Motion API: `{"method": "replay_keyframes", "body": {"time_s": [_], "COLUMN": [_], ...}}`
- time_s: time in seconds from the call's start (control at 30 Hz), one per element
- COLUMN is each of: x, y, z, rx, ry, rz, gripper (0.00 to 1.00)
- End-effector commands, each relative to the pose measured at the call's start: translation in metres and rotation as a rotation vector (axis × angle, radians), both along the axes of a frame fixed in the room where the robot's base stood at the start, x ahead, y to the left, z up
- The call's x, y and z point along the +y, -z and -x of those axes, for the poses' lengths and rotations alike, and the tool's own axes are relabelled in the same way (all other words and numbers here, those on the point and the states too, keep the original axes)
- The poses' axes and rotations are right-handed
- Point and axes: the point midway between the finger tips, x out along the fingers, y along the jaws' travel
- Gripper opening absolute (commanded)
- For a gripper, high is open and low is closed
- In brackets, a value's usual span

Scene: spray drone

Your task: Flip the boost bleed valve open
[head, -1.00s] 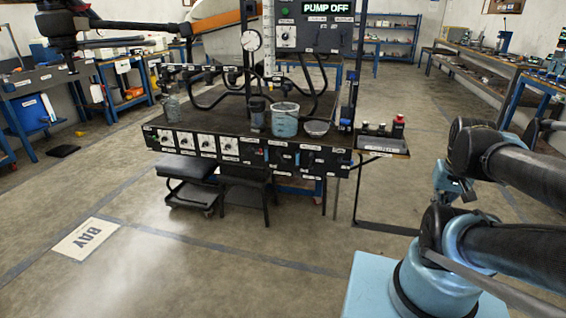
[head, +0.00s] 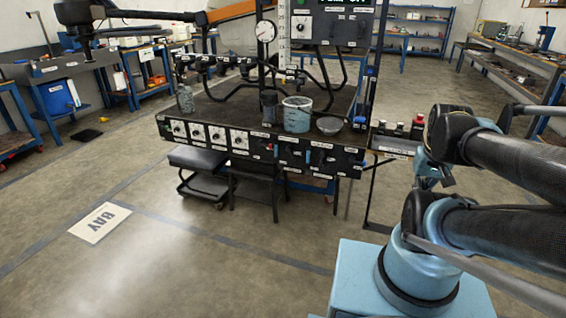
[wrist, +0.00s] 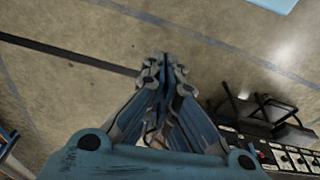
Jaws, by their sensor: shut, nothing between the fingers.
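The test bench's dark front panel (head: 255,145) carries round white dials on its left and small valve handles on its right. A small red handle (head: 270,146) and a blue one (head: 308,156) show there. The labels are too small to read, so I cannot tell which is the boost bleed valve or how it stands. My gripper (wrist: 163,62) is shut and empty in the wrist view, over bare floor and apart from the bench. The panel's dial end (wrist: 290,157) shows at the lower right there. In the head view my arm is at the right, clear of the panel.
A clear bucket (head: 297,115) and a grey bowl (head: 329,126) stand on the bench top. A side shelf (head: 395,145) with small items juts out at its right. A black stool (head: 200,160) sits below the panel. The floor in front is open.

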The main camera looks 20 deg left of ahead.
Motion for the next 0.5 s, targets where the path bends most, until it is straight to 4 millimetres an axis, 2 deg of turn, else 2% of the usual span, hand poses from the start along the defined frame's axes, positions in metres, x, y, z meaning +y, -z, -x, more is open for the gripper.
{"method": "replay_keyframes", "body": {"time_s": [0.07,0.17,0.37,0.5], "x": [0.000,0.001,0.006,0.014], "y": [-0.005,-0.011,-0.038,-0.059], "z": [0.006,0.003,-0.029,-0.059], "rx": [-0.009,-0.009,0.003,0.013], "ry": [-0.001,-0.004,-0.012,-0.020], "rz": [0.001,0.006,0.035,0.064], "gripper": [0.00,0.00,0.00,0.00]}}
